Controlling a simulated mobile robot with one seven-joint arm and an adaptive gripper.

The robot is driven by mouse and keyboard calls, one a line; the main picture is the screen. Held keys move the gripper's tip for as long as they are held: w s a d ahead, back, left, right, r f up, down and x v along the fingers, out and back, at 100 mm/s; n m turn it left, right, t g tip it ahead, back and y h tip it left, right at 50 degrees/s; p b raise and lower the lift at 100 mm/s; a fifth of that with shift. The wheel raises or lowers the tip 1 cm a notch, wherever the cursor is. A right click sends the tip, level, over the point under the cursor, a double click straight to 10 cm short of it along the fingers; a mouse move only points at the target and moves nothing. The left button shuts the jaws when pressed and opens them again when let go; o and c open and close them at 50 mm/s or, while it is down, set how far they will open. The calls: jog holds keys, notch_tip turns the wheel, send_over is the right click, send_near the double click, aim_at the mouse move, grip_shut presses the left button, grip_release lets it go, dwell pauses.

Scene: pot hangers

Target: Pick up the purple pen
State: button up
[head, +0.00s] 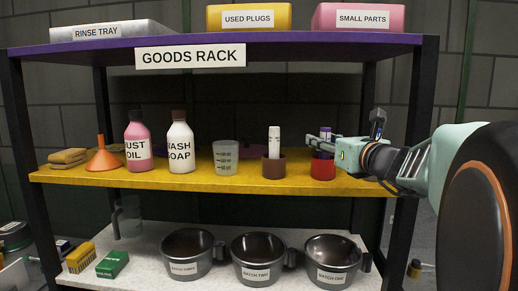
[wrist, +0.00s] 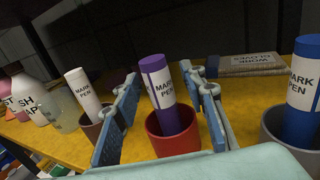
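The purple pen (wrist: 157,85) stands in a red cup (wrist: 173,138) and carries a white label reading MARK PEN. In the head view the pen's top (head: 325,134) shows above the red cup (head: 322,168) on the yellow middle shelf, partly behind my gripper. My gripper (wrist: 166,90) is open, with one blue finger on each side of the pen. A gap shows between the pen and the left finger; the right finger is close to the pen, and I cannot tell if it touches. In the head view my gripper (head: 322,143) reaches in from the right.
A white pen (head: 274,142) in a brown cup (head: 273,167) stands left of the red cup. A blue pen (wrist: 302,90) in a grey cup (wrist: 285,128) stands to its right. A measuring beaker (head: 225,157) and bottles stand further left. The purple top shelf (head: 290,45) lies above.

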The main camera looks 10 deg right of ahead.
jog(key=shift+s, duration=0.25)
jog(key=shift+c, duration=0.5)
grip_shut()
jog(key=shift+r, duration=0.15)
